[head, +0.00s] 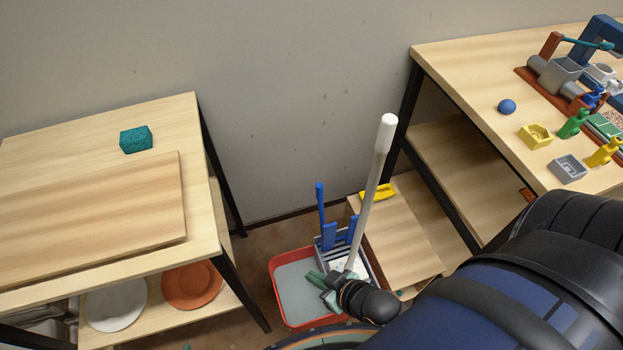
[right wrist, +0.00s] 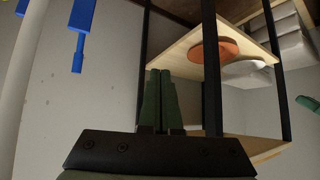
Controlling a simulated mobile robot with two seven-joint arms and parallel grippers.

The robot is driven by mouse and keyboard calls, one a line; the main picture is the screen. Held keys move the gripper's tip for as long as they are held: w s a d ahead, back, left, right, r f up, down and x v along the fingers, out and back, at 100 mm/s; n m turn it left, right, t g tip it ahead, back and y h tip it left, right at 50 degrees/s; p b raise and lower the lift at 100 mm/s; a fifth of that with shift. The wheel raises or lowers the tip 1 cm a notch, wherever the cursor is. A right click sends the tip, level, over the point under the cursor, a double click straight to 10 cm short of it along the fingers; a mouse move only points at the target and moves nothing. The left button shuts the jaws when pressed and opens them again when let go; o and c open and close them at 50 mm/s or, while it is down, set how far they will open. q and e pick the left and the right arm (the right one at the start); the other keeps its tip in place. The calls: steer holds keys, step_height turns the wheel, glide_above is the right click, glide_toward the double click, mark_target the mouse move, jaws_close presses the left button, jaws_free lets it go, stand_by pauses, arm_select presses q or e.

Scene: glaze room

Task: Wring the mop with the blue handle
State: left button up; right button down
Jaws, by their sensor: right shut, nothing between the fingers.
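A red bucket (head: 276,290) with greyish water stands on the floor between two tables. A grey slotted wringer (head: 345,252) with an upright blue handle (head: 320,205) sits at its back right. My right gripper (head: 318,281) is shut and empty over the bucket, in front of the pole. In the right wrist view its green fingers (right wrist: 160,100) are together, apart from the pole (right wrist: 28,70) and the blue handle (right wrist: 80,30) at left.
The left table (head: 100,125) holds a teal sponge (head: 136,139) and a wooden board (head: 90,215); plates (head: 191,285) sit on its shelf. The right table (head: 460,60) holds bottles, small trays and a blue ball (head: 507,107). Its low shelf, with a yellow item (head: 378,192), stands close beside the bucket.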

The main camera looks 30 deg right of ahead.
arm_select(q)
steer(key=w+d+r+m+t+h+b, duration=0.25)
steer(key=w+r+t+b, duration=0.5)
steer(key=b, duration=0.85)
arm_select(e)
steer(key=w+d+f+n+h, duration=0.2)
steer(key=w+f+n+h, duration=0.35)
steer(key=w+f, duration=0.9)
arm_select(q)
steer(key=s+d+r+m+t+h+b, duration=0.2)
steer(key=s+r+m+t+h+b, duration=0.3)
steer(key=h+b, duration=0.5)
step_height(320, 180, up, 3)
steer(key=m+b, duration=0.2)
steer(key=b, duration=0.2)
steer(key=shift+s, duration=0.25)
arm_select(e)
steer(key=w+d+r+h, duration=0.5)
steer(key=w+h, duration=0.4)
steer(key=h, duration=0.1)
steer(key=shift+w+d+r+t, duration=0.2)
steer(key=shift+r+t, duration=0.1)
steer(key=shift+r, duration=0.1)
arm_select(q)
steer(key=shift+f+h, duration=0.1)
steer(key=shift+h, duration=0.15)
arm_select(e)
steer(key=shift+n, duration=0.25)
